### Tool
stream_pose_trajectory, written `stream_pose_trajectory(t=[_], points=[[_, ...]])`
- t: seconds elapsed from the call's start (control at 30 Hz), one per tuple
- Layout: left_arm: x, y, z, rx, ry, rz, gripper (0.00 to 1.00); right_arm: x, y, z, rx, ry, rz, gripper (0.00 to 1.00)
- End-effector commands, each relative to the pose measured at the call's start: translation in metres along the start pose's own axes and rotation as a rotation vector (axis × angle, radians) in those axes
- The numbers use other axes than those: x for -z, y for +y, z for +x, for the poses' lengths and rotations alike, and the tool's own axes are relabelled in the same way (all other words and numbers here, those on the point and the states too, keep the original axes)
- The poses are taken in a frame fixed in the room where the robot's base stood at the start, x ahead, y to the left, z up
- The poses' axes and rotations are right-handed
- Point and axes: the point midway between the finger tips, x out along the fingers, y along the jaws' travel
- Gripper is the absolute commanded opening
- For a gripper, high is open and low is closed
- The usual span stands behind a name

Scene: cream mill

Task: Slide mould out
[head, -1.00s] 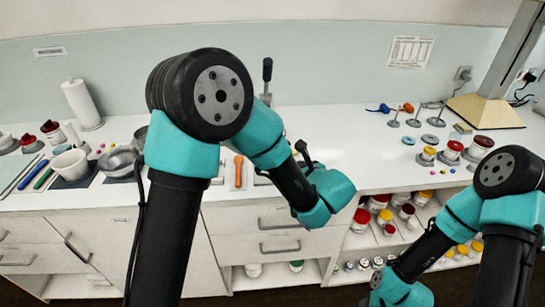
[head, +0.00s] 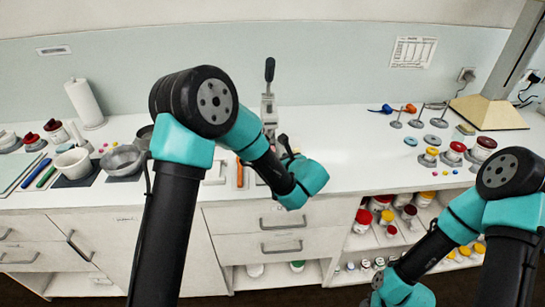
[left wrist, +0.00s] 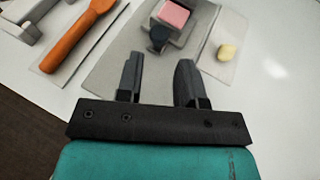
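The mould shows in the left wrist view as a grey holder with a pink block (left wrist: 173,14) on it and a dark knob (left wrist: 158,38) at its near side. It sits on a grey plate (left wrist: 105,75). My left gripper (left wrist: 158,72) is open, its two fingers apart and empty, with the knob just beyond and between the fingertips. In the head view a press with a dark upright lever (head: 269,70) stands behind my left wrist. My left wrist hides the mould and the fingers there. My right arm is low at the right; its fingers do not show.
An orange-handled tool (left wrist: 77,35) lies left of the plate, and a pale yellow lump (left wrist: 227,51) lies to the right. A steel bowl (head: 122,160) and white mortar (head: 72,164) stand at the left. Jars (head: 484,147) stand at the right. The counter between press and jars is clear.

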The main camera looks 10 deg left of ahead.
Motion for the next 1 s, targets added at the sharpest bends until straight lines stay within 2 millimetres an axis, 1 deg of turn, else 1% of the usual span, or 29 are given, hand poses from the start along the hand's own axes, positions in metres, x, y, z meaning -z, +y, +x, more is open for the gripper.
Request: stream_pose_trajectory(t=[0.03, 0.2, 0.3, 0.4, 0.53, 0.8, 1.0], points=[[0.0, 0.001, 0.01, -0.003, 0.001, -0.001, 0.34, 0.0, 0.0, 0.0, 0.0, 0.0, 0.0, 0.43], [0.001, 0.001, 0.038, -0.002, 0.001, 0.0, 0.34, 0.0, 0.0, 0.0, 0.0, 0.0, 0.0, 0.43], [0.0, 0.001, 0.052, -0.002, 0.0, 0.0, 0.34, 0.0, 0.0, 0.0, 0.0, 0.0, 0.0, 0.43], [0.001, 0.0, 0.062, -0.001, 0.001, 0.0, 0.34, 0.0, 0.0, 0.0, 0.0, 0.0, 0.0, 0.43], [0.0, 0.0, 0.068, -0.001, 0.001, 0.0, 0.34, 0.0, 0.0, 0.0, 0.0, 0.0, 0.0, 0.43], [0.0, 0.0, 0.068, 0.0, 0.0, 0.0, 0.34, 0.0, 0.0, 0.0, 0.0, 0.0, 0.0, 0.43], [0.0, 0.0, 0.068, 0.0, 0.0, 0.0, 0.15, 0.0, 0.0, 0.0, 0.0, 0.0, 0.0, 0.43]])
